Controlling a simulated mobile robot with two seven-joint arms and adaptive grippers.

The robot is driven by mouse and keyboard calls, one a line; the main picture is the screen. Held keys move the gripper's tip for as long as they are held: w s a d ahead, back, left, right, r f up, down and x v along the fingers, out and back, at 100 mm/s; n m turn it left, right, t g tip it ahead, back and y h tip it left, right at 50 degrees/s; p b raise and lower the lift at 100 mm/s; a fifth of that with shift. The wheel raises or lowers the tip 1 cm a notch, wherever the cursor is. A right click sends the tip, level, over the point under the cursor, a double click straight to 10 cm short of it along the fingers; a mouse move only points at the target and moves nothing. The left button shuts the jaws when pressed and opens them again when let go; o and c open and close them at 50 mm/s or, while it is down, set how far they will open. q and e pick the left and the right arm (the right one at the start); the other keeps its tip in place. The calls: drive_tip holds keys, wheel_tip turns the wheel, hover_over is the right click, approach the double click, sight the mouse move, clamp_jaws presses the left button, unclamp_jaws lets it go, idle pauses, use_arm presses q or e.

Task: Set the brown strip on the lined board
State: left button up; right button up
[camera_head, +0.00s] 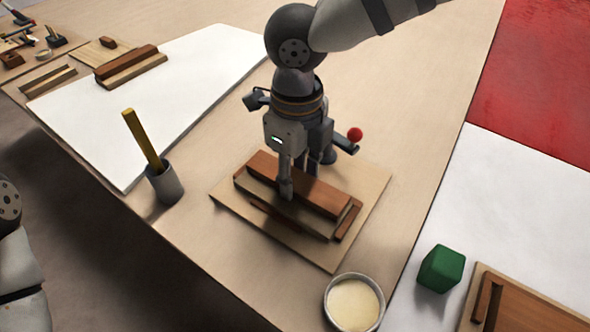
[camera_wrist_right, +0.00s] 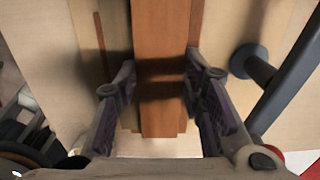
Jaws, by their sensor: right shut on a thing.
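The brown strip (camera_head: 325,196) is a long reddish-brown bar. It lies along a paler wooden piece (camera_head: 290,207) over the pale tan board (camera_head: 228,200); whether it rests fully on that piece is hard to tell. Thin dark-brown pieces or lines show on the board beside it. My right gripper (camera_head: 300,185) comes down from above and is shut on the strip near its middle. In the right wrist view the fingers (camera_wrist_right: 160,88) stand on both sides of the strip (camera_wrist_right: 165,40). My left gripper is out of view.
A dark tool with a red knob (camera_head: 355,134) is close behind my right gripper. A grey cup (camera_head: 165,187) with a yellow stick stands left. A round bowl (camera_head: 354,303) and a green block (camera_head: 441,268) are at front right. A similar wooden stack (camera_head: 130,66) lies at back left.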

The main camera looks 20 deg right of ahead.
sight(296, 180)
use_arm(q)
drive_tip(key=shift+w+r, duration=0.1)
use_arm(e)
drive_tip(key=o, duration=1.2)
drive_tip(key=shift+r, duration=0.1)
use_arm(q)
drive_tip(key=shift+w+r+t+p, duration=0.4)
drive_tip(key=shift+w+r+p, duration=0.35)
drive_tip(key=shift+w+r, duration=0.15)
use_arm(e)
wheel_tip(296, 180, up, 12)
drive_tip(key=shift+r, duration=0.1)
